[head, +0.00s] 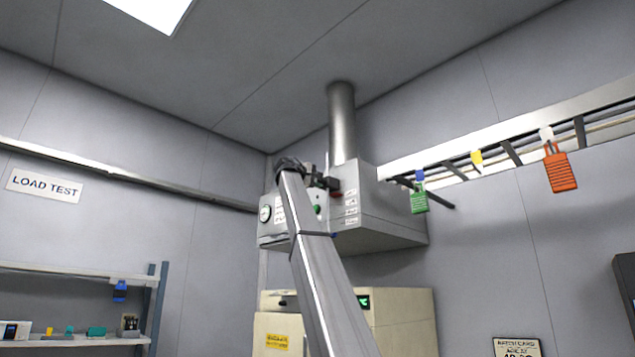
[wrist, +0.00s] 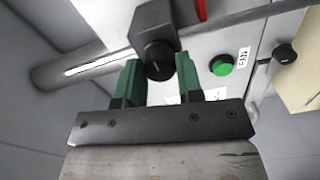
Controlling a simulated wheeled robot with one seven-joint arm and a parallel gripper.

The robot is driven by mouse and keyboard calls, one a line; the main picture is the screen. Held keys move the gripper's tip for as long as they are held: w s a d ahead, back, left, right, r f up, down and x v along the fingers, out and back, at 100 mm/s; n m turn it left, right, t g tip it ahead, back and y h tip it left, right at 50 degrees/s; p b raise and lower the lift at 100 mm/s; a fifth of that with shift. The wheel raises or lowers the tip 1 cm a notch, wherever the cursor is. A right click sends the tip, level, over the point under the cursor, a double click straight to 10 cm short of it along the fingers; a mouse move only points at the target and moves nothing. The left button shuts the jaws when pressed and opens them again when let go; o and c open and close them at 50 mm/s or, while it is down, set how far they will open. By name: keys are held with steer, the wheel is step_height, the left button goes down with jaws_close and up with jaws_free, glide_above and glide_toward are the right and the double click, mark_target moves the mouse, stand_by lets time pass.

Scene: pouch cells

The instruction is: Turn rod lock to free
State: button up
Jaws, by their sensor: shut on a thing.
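A round black knob (wrist: 158,60) on a dark block (wrist: 152,18) sits on the light grey hood panel in the wrist view. No label on it is readable, so I cannot confirm it is the rod lock. My gripper (wrist: 159,72) has its two green fingers on either side of this knob and is shut on it. In the head view my gripper (head: 322,182) is up at the hood's front, and my arm hides part of the panel. Which way the knob points is hard to tell.
The grey hood (head: 375,215) hangs from a round duct (head: 342,120). Beside the knob are a green button (wrist: 221,65) near a FAN label, a red piece (wrist: 203,9) and another black knob (wrist: 285,53). Green (head: 419,202) and orange (head: 560,170) padlock-like tags hang from a rail at right.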

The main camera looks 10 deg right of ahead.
stand_by(0.4)
steer(key=o, duration=0.9)
steer(key=shift+a, duration=0.1)
